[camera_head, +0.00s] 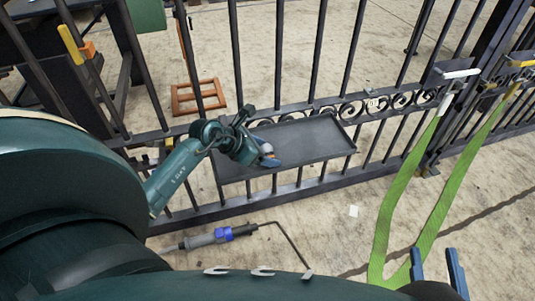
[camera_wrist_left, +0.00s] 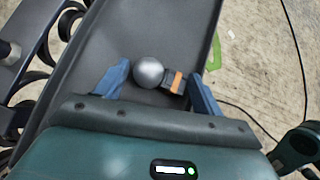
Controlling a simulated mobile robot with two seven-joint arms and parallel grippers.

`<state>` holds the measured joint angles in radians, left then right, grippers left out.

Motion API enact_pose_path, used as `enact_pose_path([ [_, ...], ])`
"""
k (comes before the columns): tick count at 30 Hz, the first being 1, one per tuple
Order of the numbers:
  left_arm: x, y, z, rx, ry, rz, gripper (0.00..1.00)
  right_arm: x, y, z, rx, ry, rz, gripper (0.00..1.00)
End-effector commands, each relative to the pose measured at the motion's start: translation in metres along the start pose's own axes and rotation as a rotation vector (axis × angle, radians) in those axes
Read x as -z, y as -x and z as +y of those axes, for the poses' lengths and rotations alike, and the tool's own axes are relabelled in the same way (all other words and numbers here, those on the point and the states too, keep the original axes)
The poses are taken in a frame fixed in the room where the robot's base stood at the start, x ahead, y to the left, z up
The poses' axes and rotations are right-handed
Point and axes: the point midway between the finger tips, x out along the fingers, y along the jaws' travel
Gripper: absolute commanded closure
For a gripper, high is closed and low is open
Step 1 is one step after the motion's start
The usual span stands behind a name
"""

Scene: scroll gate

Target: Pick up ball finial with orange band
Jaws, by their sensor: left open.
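The ball finial (camera_wrist_left: 149,73) is a grey metal ball on a short dark stem with an orange band (camera_wrist_left: 177,82). It lies on its side on a dark tray (camera_head: 318,137). In the left wrist view my left gripper (camera_wrist_left: 159,75) is open, its blue fingers on either side of the finial; I cannot tell whether they touch it. In the head view my left gripper (camera_head: 268,156) is low over the tray and largely hides the finial. My right gripper (camera_head: 437,268) is at the bottom right, its two blue fingers apart, with nothing visible between them.
A black iron gate (camera_head: 290,60) with scrollwork stands behind and around the tray. A green strap (camera_head: 398,190) hangs in a loop at the right. A tool with a blue collar (camera_head: 222,234) lies on the concrete floor. An orange frame (camera_head: 198,97) lies beyond the gate.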

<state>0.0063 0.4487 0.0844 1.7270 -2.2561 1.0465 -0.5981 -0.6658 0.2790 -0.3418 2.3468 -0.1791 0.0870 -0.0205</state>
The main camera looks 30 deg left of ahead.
Motion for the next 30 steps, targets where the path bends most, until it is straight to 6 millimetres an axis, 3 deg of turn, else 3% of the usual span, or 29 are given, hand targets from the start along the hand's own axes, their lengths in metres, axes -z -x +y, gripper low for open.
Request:
enact_pose_path([
  [3,0.0,0.001,0.0,0.0,0.0,0.0,0.32,0.001,0.0,0.0,0.0,0.0,0.0,0.64],
  [18,0.0,0.001,0.0,0.0,0.001,0.0,0.72,0.001,0.0,0.0,0.0,0.0,-0.001,0.64],
  [26,-0.004,0.004,0.001,-0.001,0.0,-0.003,0.73,0.002,0.0,0.001,0.0,0.002,0.0,0.64],
  [30,-0.019,0.018,0.001,-0.002,-0.004,-0.004,0.73,0.01,-0.001,0.002,0.002,0.021,0.0,0.64],
])
